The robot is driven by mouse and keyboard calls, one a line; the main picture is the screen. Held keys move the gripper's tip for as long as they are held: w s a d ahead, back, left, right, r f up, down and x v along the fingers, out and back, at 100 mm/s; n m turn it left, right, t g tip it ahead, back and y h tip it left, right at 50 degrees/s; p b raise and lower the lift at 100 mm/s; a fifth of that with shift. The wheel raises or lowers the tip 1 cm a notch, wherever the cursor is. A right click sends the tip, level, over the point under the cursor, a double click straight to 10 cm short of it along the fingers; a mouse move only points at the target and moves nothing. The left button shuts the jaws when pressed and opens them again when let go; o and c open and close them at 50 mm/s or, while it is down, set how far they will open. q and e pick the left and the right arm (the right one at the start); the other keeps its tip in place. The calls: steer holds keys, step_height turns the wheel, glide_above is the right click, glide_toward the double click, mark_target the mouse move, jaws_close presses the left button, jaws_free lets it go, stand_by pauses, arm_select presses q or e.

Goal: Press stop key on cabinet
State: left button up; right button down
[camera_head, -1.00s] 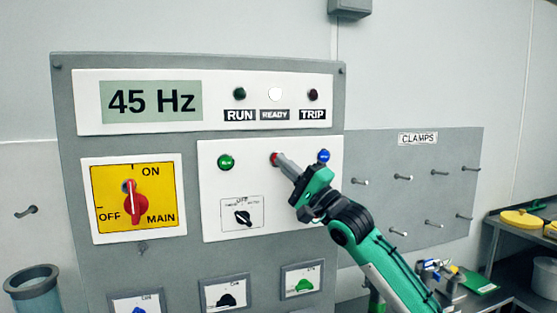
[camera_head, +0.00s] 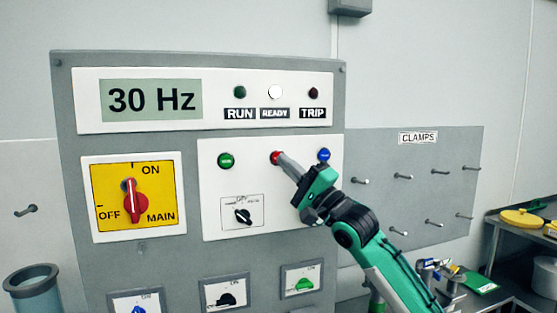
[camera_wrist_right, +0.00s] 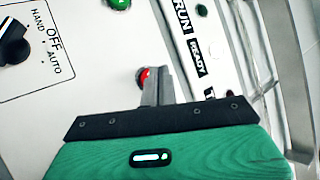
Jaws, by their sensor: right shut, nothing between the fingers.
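The grey cabinet (camera_head: 200,258) stands in front of me. Its red stop key (camera_head: 276,157) sits between the green run key (camera_head: 226,160) and a blue key (camera_head: 323,155) on a white plate. My right gripper (camera_head: 284,160) is shut and empty, its fingertips at the red key and covering part of it. In the right wrist view the red key (camera_wrist_right: 144,76) peeks out beside the fingertips; whether they touch it I cannot tell. The display (camera_head: 152,101) reads 30 Hz. The READY lamp (camera_head: 275,92) is lit white; the RUN and TRIP lamps look dark. My left gripper is not in view.
A yellow plate with a red main switch (camera_head: 134,203) is at the left, and a small black selector (camera_head: 243,216) is below the keys. A clamps board (camera_head: 440,150) with several pegs is at the right, beside a shelf (camera_head: 505,225).

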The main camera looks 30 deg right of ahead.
steer(key=shift+s, duration=0.1)
steer(key=shift+s+a+b, duration=0.1)
steer(key=shift+s+a, duration=0.1)
steer(key=shift+s, duration=0.55)
steer(key=shift+s+a+b, duration=0.15)
steer(key=shift+s+a, duration=0.05)
steer(key=shift+s, duration=0.6)
steer(key=shift+s+a+b, duration=0.1)
steer(key=shift+s+a, duration=0.1)
steer(key=shift+s, duration=0.55)
